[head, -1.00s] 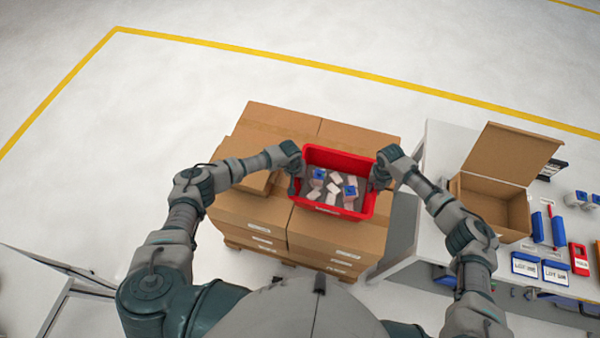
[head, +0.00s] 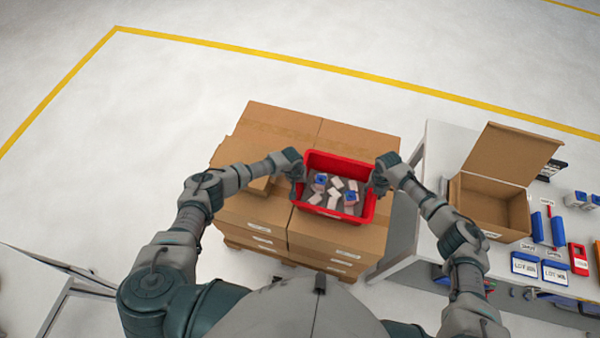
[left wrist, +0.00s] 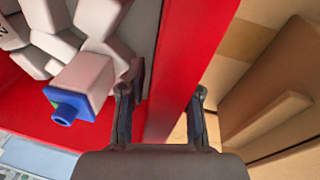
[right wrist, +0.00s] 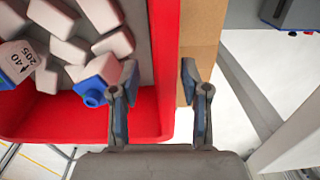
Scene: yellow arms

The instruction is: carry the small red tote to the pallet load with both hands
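The small red tote (head: 312,202) is on or just above the cardboard boxes of the pallet load (head: 340,236); exact contact is hidden. It looks level and holds several white blocks, some with blue caps. My left gripper (head: 294,174) is at the tote's left wall; in the left wrist view its fingers (left wrist: 163,100) straddle the red wall (left wrist: 185,60), spread apart. My right gripper (head: 376,182) is at the right wall. In the right wrist view its fingers (right wrist: 160,90) are spread on either side of the wall (right wrist: 163,50), with a gap on the outer side.
A raised box lies left of the tote on the load. Clear floor with a yellow line (head: 240,50) lies beyond.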

